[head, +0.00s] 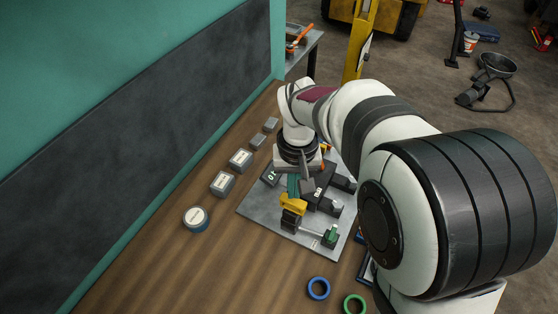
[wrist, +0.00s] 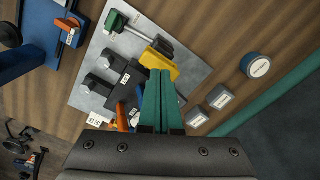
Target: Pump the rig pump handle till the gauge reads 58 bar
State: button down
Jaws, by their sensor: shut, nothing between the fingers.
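The rig is a grey plate (head: 258,212) on the wooden bench, also in the wrist view (wrist: 190,42). It bears dark blocks (head: 319,186), a yellow piece (head: 293,203), and a thin rod running to a green block (head: 330,237). An orange part (wrist: 121,117) is partly hidden beside my fingers. I cannot tell for certain which part is the pump handle. A small dark display (head: 270,176) with pale digits stands at the left; its reading is too small to tell. My gripper (wrist: 160,72) has green fingers, shut and empty, with tips at or just above the yellow piece.
A round blue-rimmed tin (head: 196,219) and several small grey labelled boxes (head: 222,184) stand left of the plate. A blue ring (head: 318,288) and a green ring (head: 354,304) lie in front. A dark panel wall borders the bench on the left.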

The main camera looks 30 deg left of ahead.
aim_at(293, 201)
dwell(2.1)
dwell(0.5)
jog(key=shift+f, duration=2.5)
jog(key=shift+r, duration=2.55)
jog(key=shift+f, duration=0.1)
